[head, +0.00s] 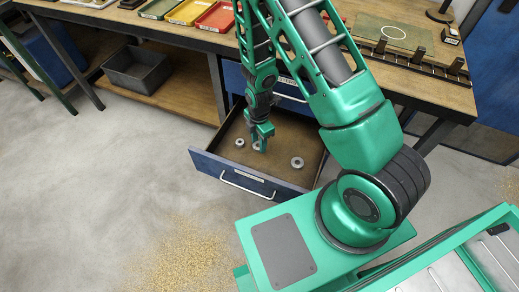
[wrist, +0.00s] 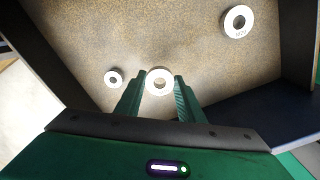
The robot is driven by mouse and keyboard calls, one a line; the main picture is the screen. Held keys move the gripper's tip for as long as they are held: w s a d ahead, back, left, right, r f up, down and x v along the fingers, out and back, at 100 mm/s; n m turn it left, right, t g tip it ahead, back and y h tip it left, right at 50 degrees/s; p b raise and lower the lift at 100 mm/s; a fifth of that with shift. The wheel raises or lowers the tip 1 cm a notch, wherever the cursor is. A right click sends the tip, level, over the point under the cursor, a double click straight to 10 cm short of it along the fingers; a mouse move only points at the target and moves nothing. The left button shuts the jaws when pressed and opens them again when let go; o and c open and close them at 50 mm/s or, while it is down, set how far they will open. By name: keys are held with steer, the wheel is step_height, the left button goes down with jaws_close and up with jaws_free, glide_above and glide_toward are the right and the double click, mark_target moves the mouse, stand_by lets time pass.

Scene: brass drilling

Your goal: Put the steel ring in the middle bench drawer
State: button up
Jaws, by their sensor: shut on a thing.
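The open blue bench drawer (head: 228,176) is pulled out below a closed drawer front. My gripper (head: 260,148) points down into it from above. In the wrist view my gripper (wrist: 160,88) is shut on a pale steel-coloured ring (wrist: 160,70) between its fingertips. The held ring also shows in the head view (head: 255,146), low over or at the drawer floor; I cannot tell whether it touches. A smaller ring (head: 239,142) lies left of it, and a larger ring (head: 297,162) with markings on its face lies to the right.
The wooden bench top (head: 440,92) above carries yellow (head: 188,11) and red (head: 217,17) trays. A grey bin (head: 137,70) sits on the lower shelf. The drawer's walls surround my gripper. The floor left of the drawer is open, with yellowish shavings (head: 185,255) in front.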

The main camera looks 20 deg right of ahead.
mark_target(260, 155)
steer(key=shift+d+f, duration=0.2)
steer(key=shift+f, duration=2.7)
steer(key=o, duration=1.2)
steer(key=shift+f, duration=0.1)
step_height(260, 155, up, 12)
steer(key=shift+r, duration=0.15)
steer(key=shift+r, duration=0.1)
